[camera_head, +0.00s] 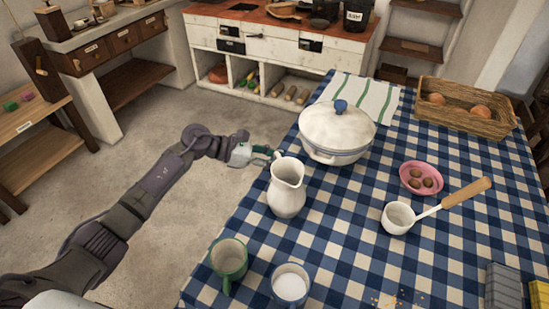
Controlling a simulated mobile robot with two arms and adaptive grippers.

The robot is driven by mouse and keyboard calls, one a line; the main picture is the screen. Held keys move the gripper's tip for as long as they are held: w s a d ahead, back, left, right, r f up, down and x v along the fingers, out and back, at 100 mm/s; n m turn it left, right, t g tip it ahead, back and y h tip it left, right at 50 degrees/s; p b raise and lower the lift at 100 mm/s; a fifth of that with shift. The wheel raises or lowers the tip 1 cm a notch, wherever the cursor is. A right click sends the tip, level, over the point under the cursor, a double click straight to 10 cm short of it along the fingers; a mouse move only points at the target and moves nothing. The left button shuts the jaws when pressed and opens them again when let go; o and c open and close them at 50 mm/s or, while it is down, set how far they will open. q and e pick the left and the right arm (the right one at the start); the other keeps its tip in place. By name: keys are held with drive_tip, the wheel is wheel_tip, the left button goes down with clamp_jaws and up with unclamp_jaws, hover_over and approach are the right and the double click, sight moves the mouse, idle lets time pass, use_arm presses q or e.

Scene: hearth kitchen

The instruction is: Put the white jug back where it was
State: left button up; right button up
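The white jug (286,190) stands upright on the blue checked tablecloth (335,235), near the table's left edge. My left gripper (266,154) reaches in from the left, with its fingertips at the upper left of the jug, by the rim. The fingers are small here, and I cannot tell whether they touch the jug or how far apart they are. The jug's handle is not clearly visible. My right gripper is not in view.
A lidded white pot (337,135) stands close behind the jug. A green mug (229,262) and a blue-white mug (290,285) stand in front. A ladle (398,217), pink bowl (407,180) and basket (462,116) are to the right. Bare cloth lies right of the jug.

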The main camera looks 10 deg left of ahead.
use_arm(q)
drive_tip(key=shift+r, duration=0.15)
drive_tip(key=b+v, duration=0.2)
drive_tip(key=v, duration=1)
